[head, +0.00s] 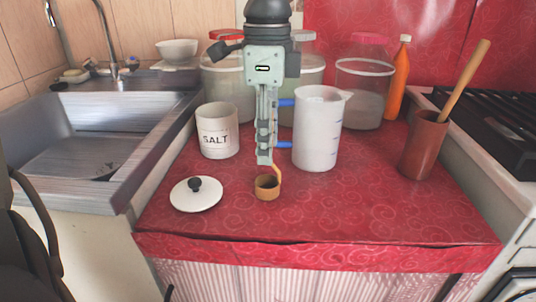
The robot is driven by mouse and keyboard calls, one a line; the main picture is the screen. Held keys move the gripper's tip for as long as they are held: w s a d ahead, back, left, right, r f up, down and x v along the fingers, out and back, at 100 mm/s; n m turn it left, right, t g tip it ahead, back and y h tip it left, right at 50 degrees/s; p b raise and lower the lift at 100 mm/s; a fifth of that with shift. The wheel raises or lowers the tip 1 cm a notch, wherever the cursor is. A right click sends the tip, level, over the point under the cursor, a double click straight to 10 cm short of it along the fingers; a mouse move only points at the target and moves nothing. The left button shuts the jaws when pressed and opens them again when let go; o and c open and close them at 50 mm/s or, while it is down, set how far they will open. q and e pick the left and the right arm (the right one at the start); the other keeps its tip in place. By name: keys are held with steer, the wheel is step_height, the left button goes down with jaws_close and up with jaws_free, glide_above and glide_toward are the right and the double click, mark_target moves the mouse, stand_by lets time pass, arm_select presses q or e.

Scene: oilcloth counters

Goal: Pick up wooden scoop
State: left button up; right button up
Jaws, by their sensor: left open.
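The wooden scoop (267,187) is a small brown cup with a thin handle rising from its right side. It sits on the red cloth near the middle of the counter in the head view. My left gripper (266,159) points down just above and behind the cup, at the scoop's handle. It is open, and its fingers are seen nearly edge-on. The upper part of the handle is hidden by the fingers, so I cannot tell whether they touch it. My right gripper is not in view.
A white measuring jug (318,135) stands close right of the gripper. A SALT pot (217,140) and its lid (196,195) are left. Jars, an orange bottle (398,80) and a brown pot (423,150) with a wooden utensil stand behind and right. The front cloth is clear.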

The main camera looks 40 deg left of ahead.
arm_select(q)
steer(key=shift+c, duration=0.6)
steer(key=c, duration=0.7)
jaws_close()
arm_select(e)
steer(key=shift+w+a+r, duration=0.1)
arm_select(q)
step_height(320, 180, up, 18)
steer(key=p, duration=0.1)
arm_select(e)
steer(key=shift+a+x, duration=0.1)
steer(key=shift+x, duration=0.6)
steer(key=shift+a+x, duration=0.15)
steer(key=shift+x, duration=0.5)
